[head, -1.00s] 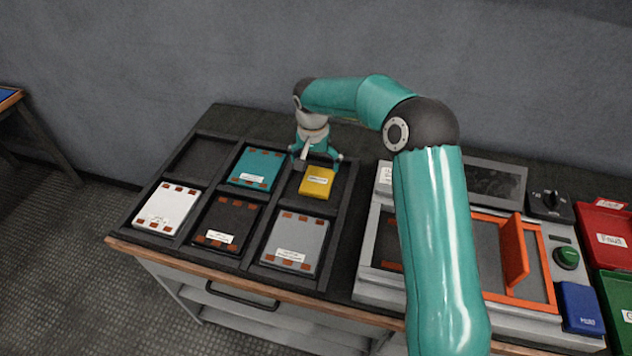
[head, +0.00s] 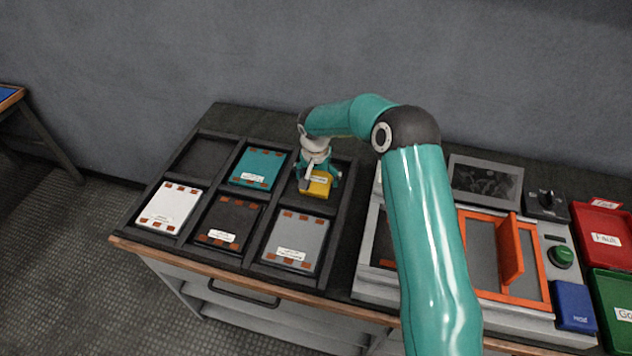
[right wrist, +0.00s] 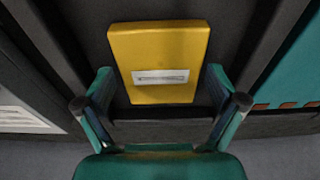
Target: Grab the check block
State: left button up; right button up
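The check block, by its look the yellow block (head: 317,190) with a white label, lies in the back right compartment of the black tray (head: 250,268). In the right wrist view the yellow block (right wrist: 158,50) is ahead of my fingers. My right gripper (head: 318,180) is above the block, pointing down, and partly hides it. In the right wrist view my right gripper (right wrist: 160,92) is open, a finger on each side of the block's near end, with gaps visible. My left gripper is not in view.
The tray also holds teal (head: 258,167), white (head: 168,207), dark brown (head: 228,222) and grey (head: 296,243) blocks. The back left compartment is empty. A tester with an orange frame (head: 510,250), a blue block (head: 573,305) and red (head: 604,232) and green bins stand to the right.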

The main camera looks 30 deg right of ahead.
jog(key=c, duration=1)
jog(key=shift+r, duration=0.15)
jog(key=shift+c, duration=0.2)
